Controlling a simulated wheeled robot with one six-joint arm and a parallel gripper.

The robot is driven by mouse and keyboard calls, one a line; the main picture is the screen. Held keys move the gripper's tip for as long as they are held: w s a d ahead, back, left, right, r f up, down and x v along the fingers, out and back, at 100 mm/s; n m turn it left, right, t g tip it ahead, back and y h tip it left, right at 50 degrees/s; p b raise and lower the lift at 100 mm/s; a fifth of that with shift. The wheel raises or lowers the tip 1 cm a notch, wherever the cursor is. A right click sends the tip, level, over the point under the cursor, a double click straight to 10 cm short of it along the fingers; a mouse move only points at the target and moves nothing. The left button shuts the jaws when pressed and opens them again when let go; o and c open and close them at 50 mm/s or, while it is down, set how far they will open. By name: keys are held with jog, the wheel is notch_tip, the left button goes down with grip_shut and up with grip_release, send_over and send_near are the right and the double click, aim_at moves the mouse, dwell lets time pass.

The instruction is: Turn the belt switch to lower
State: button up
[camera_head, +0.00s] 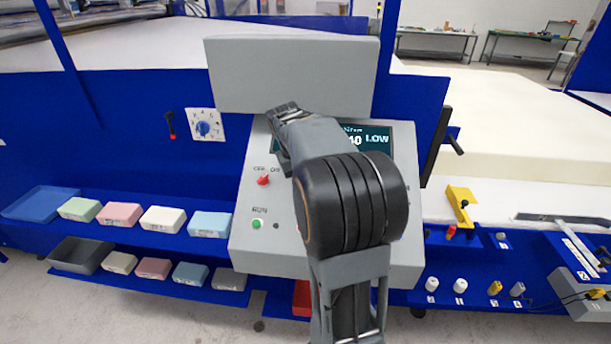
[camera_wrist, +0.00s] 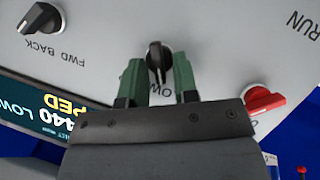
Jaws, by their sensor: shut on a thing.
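The belt switch is a black knob (camera_wrist: 156,52) on the grey panel, in the upper middle of the wrist view. My gripper (camera_wrist: 158,76) is shut on the knob, with one green finger on each side. In the head view, my arm hides the knob and the fingers. The control panel (camera_head: 407,225) has a display (camera_head: 377,139) reading "LOW"; the wrist view also shows part of it (camera_wrist: 40,110), with "PED" and "440".
A black FWD/BACK knob (camera_wrist: 40,18) and a red switch (camera_wrist: 262,100) flank the held knob. In the head view, the red switch (camera_head: 264,180) sits above a green RUN button (camera_head: 257,224). Shelves of foam blocks (camera_head: 163,218) stand left; a cream foam slab (camera_head: 510,120) lies right.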

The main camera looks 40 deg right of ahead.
jog(key=shift+a+n+h, duration=0.1)
jog(key=shift+n+h, duration=0.3)
jog(key=shift+n, duration=0.6)
jog(key=o, duration=0.6)
jog(key=v, duration=1.3)
jog(key=shift+a+r+b, duration=0.3)
jog(key=shift+w, duration=0.2)
